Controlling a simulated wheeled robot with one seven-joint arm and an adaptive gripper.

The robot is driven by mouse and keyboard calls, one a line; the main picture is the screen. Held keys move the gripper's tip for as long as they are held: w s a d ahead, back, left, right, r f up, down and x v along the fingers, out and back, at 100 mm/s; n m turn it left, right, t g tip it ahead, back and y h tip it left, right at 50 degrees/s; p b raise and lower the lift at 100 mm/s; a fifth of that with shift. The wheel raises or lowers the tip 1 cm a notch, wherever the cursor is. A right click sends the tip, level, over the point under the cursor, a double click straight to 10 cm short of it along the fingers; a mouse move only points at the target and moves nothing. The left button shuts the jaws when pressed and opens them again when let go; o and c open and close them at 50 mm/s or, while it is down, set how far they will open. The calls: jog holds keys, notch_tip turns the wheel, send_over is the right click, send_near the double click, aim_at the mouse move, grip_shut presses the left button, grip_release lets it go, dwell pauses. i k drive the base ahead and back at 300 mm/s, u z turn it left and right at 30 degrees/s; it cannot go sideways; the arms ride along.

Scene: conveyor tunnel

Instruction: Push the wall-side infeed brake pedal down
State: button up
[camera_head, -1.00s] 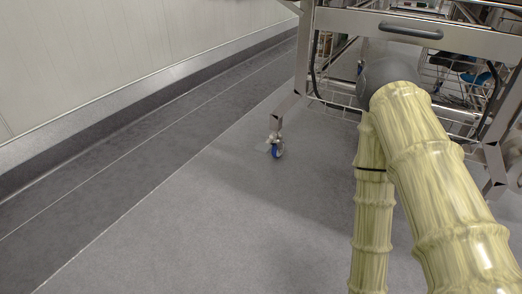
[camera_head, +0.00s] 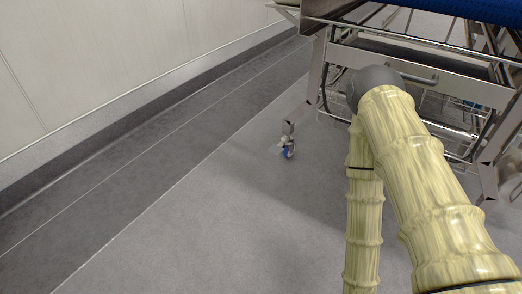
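The metal infeed frame (camera_head: 317,72) stands on castors at the upper right. My arm, in a yellowish ribbed cover, rises from the lower right to a dark grey joint in front of the frame. My gripper is not visible, and the arm is well to the right of the castor.
A pale panelled wall (camera_head: 90,60) with a grey kerb runs along the left. The grey floor (camera_head: 190,215) between the wall and the castor is clear. A blue belt-like surface (camera_head: 460,8) and wire racks lie at the upper right.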

aim_at(275, 149)
jog(key=u, duration=1.25)
jog(key=i, duration=0.75)
jog(key=z, duration=1.2)
jog(key=i, duration=0.5)
jog(key=z, duration=0.05)
